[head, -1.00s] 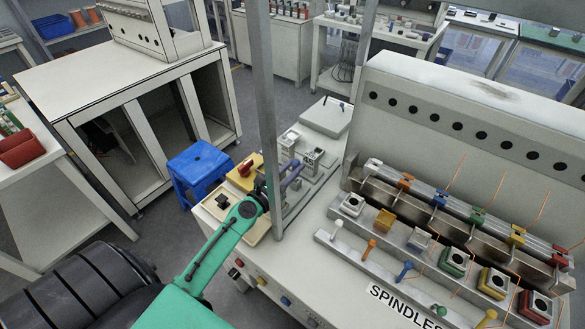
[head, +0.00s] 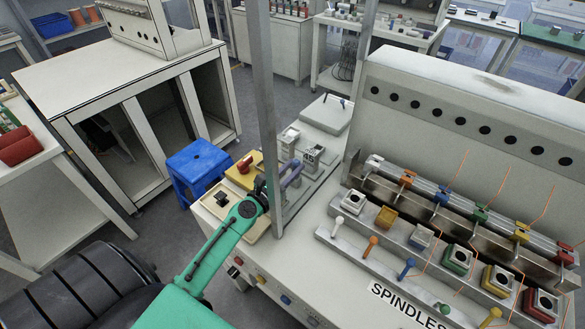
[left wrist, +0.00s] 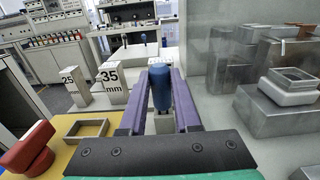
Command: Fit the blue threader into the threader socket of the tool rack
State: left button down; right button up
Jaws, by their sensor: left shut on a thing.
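My left gripper (head: 289,174) is beside the grey post, at the left end of the bench. In the left wrist view its purple fingers (left wrist: 160,100) are shut on the blue threader (left wrist: 160,86), whose rounded blue top stands upright between them. In the head view I cannot pick out the threader. A yellow base with a raised, empty square frame (left wrist: 88,129) lies left of the fingers, with a red knob (left wrist: 28,147) on it. I cannot tell for sure which part is the threader socket of the tool rack. My right gripper is not in view.
White blocks marked 25 (left wrist: 75,84) and 35 mm (left wrist: 111,82) stand just beyond the fingers. Metal blocks (left wrist: 265,105) stand to the right. The upright grey post (head: 263,90) is close to my gripper. A blue stool (head: 199,165) stands on the floor beside the bench.

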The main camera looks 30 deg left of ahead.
pick_arm(q)
jog(key=shift+f, duration=0.3)
jog(key=c, duration=0.6)
grip_release()
jog(key=shift+o, duration=0.2)
jog(key=shift+s+f+b, duration=0.1)
jog(key=shift+b, duration=0.2)
jog(key=shift+s, duration=0.3)
jog(key=s+b, duration=0.2)
jog(key=s, duration=0.2)
jog(key=s+a+b, duration=0.1)
jog(key=s+b, duration=0.2)
jog(key=s, duration=0.2)
jog(key=s+a+b, duration=0.1)
jog(key=s+b, duration=0.2)
jog(key=s, duration=0.1)
jog(key=shift+s, duration=0.2)
jog(key=shift+s+r, duration=0.15)
jog(key=shift+r, duration=0.05)
